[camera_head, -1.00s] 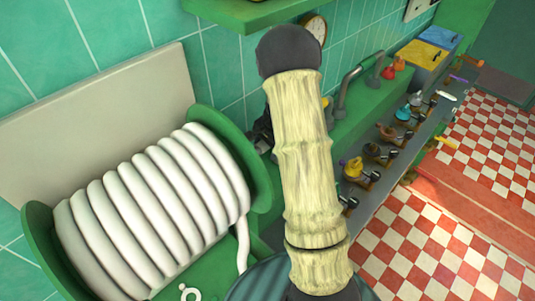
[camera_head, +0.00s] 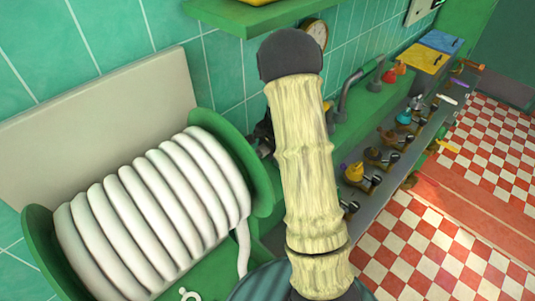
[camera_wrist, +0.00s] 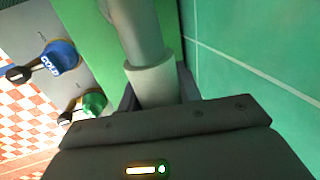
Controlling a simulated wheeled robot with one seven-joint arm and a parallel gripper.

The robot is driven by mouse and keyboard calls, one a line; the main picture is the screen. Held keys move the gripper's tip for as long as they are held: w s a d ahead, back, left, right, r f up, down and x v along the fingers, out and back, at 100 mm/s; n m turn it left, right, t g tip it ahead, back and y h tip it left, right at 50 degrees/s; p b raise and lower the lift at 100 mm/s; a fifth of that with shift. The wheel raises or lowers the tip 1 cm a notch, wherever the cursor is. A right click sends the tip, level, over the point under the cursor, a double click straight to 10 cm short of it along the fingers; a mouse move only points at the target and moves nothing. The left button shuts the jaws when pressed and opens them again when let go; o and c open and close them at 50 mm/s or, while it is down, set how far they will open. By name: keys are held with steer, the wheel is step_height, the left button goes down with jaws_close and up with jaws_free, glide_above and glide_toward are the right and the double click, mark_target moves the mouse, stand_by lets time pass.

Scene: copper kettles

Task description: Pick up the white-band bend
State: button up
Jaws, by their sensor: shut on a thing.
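The white-band bend, a grey pipe with a pale white band (camera_wrist: 152,84) at its near end, stands between the fingers of my gripper (camera_wrist: 157,94) in the wrist view. My gripper is shut on it at the band. The pipe runs up out of the top of that view, so its far end is hidden. In the head view my bamboo-like arm covers the gripper and the held part.
A blue knob marked COLD (camera_wrist: 59,57) and a green knob (camera_wrist: 94,103) are left of the pipe. A green tiled wall (camera_wrist: 255,45) is close on the right. In the head view, a white coiled hose reel (camera_head: 150,210) stands left of my arm.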

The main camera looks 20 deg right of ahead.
step_height(320, 180, up, 10)
steer(key=shift+r+b, duration=0.1)
steer(key=shift+b, duration=1)
